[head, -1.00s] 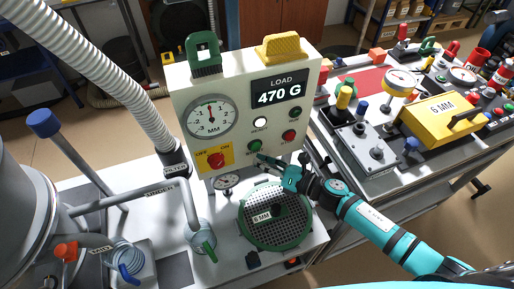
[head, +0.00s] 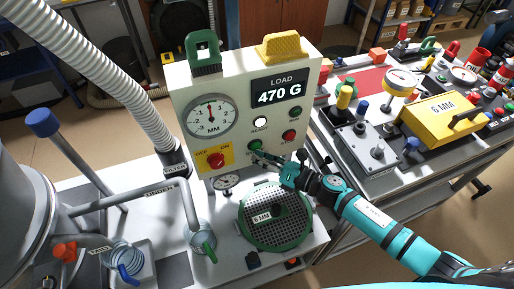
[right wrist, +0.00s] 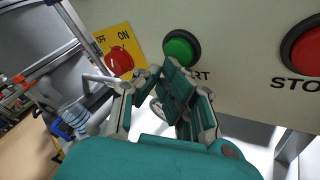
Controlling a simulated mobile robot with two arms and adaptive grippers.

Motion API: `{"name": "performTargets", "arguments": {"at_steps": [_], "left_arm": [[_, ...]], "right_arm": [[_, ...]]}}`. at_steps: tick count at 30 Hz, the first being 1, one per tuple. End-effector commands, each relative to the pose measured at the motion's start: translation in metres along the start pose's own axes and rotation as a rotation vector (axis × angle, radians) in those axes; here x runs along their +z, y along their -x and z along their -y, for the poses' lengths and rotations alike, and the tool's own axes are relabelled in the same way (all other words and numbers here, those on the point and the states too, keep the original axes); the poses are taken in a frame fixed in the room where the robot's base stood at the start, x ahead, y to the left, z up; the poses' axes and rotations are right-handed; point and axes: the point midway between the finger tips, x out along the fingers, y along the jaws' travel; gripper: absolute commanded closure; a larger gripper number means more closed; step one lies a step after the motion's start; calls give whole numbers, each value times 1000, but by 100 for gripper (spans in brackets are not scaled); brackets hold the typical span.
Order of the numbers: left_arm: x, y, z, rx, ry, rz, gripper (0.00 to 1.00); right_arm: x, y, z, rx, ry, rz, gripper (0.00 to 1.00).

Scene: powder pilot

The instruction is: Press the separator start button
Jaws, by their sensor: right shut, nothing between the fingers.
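The green start button (head: 255,145) is on the cream control panel (head: 186,98), left of the red stop button (head: 289,135). In the right wrist view the start button (right wrist: 181,46) is large, with its label partly hidden by my fingers. My right gripper (head: 257,155) is shut and empty, its fingertips just below the start button. In the right wrist view the gripper (right wrist: 166,72) also sits just under the button's lower edge. I cannot tell whether the tips touch it. My left gripper is not in view.
A red off/on knob (head: 216,160) on a yellow plate is left of the button. A green-rimmed sieve (head: 243,229) lies below my gripper. The panel display (head: 279,93) reads 470 G. A second bench with a yellow 6 MM box (head: 440,120) stands at right.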

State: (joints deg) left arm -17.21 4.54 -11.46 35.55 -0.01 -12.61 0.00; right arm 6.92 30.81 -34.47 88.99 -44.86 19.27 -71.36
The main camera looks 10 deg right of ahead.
Motion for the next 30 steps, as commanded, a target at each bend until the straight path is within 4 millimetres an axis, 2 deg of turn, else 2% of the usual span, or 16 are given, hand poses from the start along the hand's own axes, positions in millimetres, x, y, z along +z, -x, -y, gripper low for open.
{"name": "performTargets", "arguments": {"at_steps": [20, 30], "left_arm": [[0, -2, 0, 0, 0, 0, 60], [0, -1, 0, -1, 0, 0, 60]], "right_arm": [[2, -5, 3, 0, -1, 0, 100], [-4, 6, -4, 0, -1, 0, 100]]}}
